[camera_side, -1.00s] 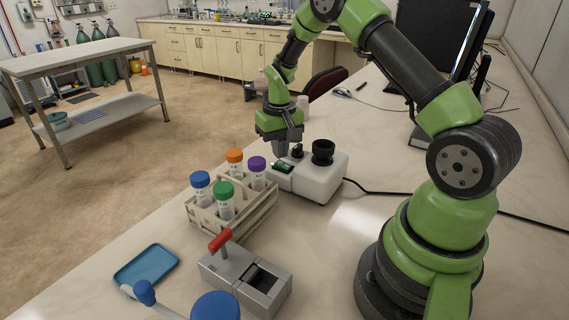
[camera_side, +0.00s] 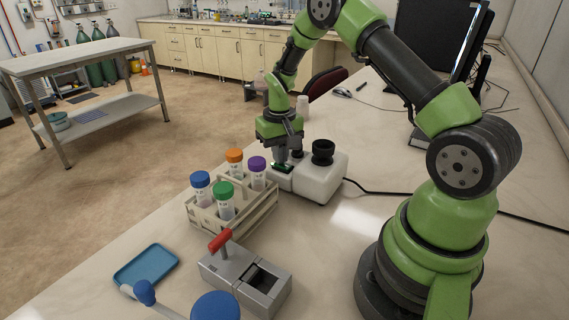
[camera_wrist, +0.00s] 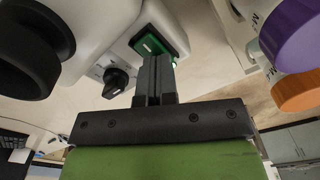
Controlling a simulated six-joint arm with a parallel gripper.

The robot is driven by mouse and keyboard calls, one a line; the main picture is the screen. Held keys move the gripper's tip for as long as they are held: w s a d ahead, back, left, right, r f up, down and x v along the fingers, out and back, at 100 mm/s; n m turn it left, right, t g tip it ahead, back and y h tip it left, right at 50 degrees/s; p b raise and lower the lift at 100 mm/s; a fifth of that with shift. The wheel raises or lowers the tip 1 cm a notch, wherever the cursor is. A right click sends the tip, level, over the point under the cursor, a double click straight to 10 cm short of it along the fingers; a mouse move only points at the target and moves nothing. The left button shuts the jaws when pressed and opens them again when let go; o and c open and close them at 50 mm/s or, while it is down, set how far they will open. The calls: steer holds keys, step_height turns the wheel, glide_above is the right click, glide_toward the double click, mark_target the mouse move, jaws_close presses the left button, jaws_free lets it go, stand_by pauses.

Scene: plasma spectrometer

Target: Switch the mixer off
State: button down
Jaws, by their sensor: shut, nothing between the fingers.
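The mixer (camera_side: 318,180) is a white box with a black round cup holder (camera_side: 323,150) on top; it also shows in the wrist view (camera_wrist: 95,30). On its front part are a green lit rocker switch (camera_wrist: 152,42) and a black knob (camera_wrist: 116,78). In the side view the switch (camera_side: 283,166) is partly hidden by my gripper (camera_side: 280,160). My gripper is shut and empty, pointing down, with its fingertips (camera_wrist: 155,60) at the switch. I cannot tell whether they touch it.
A rack (camera_side: 262,208) of tubes with blue, green, orange and purple caps stands left of the mixer. A grey device with a red handle (camera_side: 220,240) and a blue tray (camera_side: 146,264) are nearer the camera. A black cable (camera_side: 375,192) runs right from the mixer.

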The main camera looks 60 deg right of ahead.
steer(key=shift+f, duration=0.25)
steer(key=shift+r, duration=3.55)
steer(key=shift+a+r, duration=0.1)
steer(key=shift+r, duration=0.15)
steer(key=s+a+r+t, duration=0.2)
steer(key=s+a+r, duration=0.25)
steer(key=r, duration=0.25)
steer(key=s+a+r+t, duration=0.25)
steer(key=a+r, duration=0.25)
steer(key=r, duration=0.3)
steer(key=s+a+r+n+t+y, duration=0.1)
steer(key=s+a, duration=0.2)
steer(key=s, duration=0.3)
steer(key=s+a+r+n+t+y, duration=0.1)
steer(key=s+a, duration=0.2)
steer(key=s, duration=0.3)
steer(key=shift+s+a+r+t, duration=0.2)
steer(key=shift+s+a+t, duration=0.1)
steer(key=shift+t, duration=0.05)
